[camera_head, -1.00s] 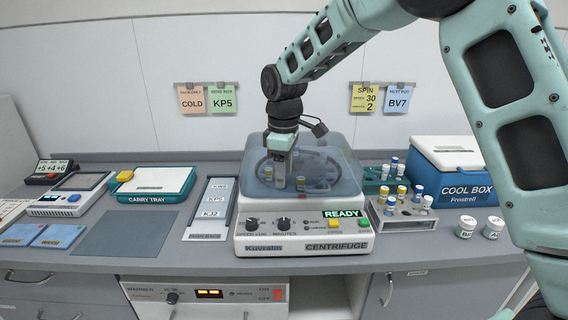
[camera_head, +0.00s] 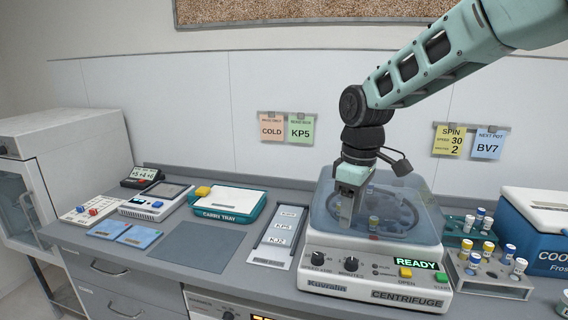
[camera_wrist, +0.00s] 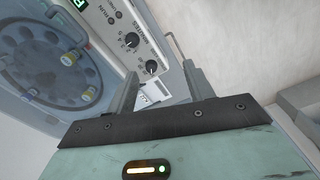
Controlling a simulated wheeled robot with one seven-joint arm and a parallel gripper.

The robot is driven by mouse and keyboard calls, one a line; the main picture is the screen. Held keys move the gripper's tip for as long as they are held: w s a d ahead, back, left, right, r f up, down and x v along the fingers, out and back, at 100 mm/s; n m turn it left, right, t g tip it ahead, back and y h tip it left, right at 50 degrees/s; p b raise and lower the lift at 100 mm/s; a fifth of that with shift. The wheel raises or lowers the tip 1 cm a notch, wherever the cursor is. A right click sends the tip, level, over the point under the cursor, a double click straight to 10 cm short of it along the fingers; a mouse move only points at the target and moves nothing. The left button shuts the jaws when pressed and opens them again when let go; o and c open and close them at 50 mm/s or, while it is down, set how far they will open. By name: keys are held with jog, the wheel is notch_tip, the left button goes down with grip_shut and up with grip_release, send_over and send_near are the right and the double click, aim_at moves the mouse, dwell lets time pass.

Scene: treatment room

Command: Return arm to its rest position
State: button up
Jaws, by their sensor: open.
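My gripper (camera_head: 345,215) hangs fingers down in front of the left part of the centrifuge's clear lid in the head view. In the wrist view its two fingers (camera_wrist: 163,88) are apart with nothing held between them. My arm reaches in from the upper right, bent at the black joint. The centrifuge (camera_head: 335,270) shows READY in green. Its clear bluish lid (camera_head: 412,205) looks down over the rotor, where several capped tubes show. The wrist view shows the rotor (camera_wrist: 40,75) and the dials at the left. I cannot tell the gap between fingers and lid.
A tube rack (camera_head: 490,283) and a blue cool box (camera_head: 545,232) stand right of the centrifuge. A labelled panel (camera_head: 277,240) and the carry tray (camera_head: 228,205) lie to its left. A grey mat (camera_head: 195,246) is bare. Wall notes (camera_head: 300,128) hang behind.

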jog(key=s+a+f+m, duration=0.1)
jog(key=s+f, duration=0.1)
jog(key=s, duration=1.2)
jog(key=s+a+f+m, duration=0.1)
jog(key=s+f+m, duration=0.1)
jog(key=s, duration=1.3)
jog(key=shift+a, duration=0.4)
